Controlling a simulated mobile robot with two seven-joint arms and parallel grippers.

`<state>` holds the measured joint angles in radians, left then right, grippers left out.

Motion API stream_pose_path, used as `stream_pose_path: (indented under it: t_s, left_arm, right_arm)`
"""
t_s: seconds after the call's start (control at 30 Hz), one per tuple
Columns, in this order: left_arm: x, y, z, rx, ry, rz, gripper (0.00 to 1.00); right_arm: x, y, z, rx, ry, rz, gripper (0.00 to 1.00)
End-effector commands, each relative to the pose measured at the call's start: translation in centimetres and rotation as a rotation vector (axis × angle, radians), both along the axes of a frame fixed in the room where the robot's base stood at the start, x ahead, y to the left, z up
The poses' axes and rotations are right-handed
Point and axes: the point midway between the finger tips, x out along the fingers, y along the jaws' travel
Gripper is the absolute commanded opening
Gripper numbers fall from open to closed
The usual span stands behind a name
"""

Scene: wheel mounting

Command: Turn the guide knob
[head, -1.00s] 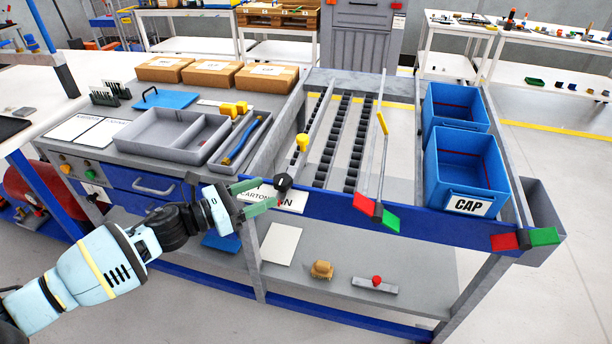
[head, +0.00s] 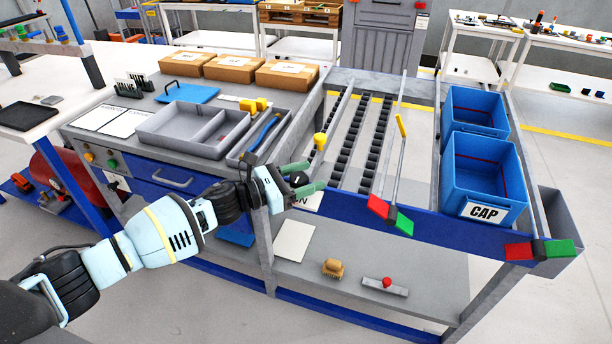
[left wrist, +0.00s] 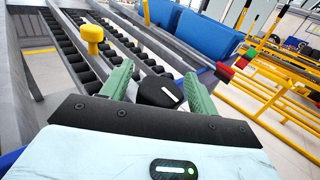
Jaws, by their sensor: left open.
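The guide knob (head: 299,180) is black and sits at the front left of the roller rack. In the left wrist view the guide knob (left wrist: 160,91) shows a white line on its face, slanting across it. My left gripper (head: 304,179) has green fingers and is open, with one finger on each side of the knob. In the left wrist view the fingers of the gripper (left wrist: 158,78) flank the knob, the right one very close to it. I cannot tell whether either finger touches it. My right gripper is not in view.
A yellow knob (head: 320,141) on a rail stands just behind the gripper. A red and green flag piece (head: 390,214) is to the right on the rack's front edge. Blue bins (head: 468,170) stand at the rack's right. A grey tray (head: 160,133) lies left on the bench.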

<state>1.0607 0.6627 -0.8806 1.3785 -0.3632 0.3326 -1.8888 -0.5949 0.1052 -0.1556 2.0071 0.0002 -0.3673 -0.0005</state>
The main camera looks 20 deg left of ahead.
Motion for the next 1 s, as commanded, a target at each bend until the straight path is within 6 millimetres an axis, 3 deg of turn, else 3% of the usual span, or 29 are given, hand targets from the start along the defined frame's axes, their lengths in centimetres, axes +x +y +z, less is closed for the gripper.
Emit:
stream_pose_path:
  t_s: [0.3,0.63,1.0]
  left_arm:
    - [0.2,-0.24,-0.02,0.0,0.0,0.0,0.6]
    - [0.18,-0.23,-0.02,0.0,0.0,-0.001,0.17]
    - [0.14,-0.28,-0.04,-0.008,0.002,0.061,0.17]
  right_arm:
    - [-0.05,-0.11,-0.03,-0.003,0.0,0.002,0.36]
    - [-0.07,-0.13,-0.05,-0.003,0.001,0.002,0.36]
    - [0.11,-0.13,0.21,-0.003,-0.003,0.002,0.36]
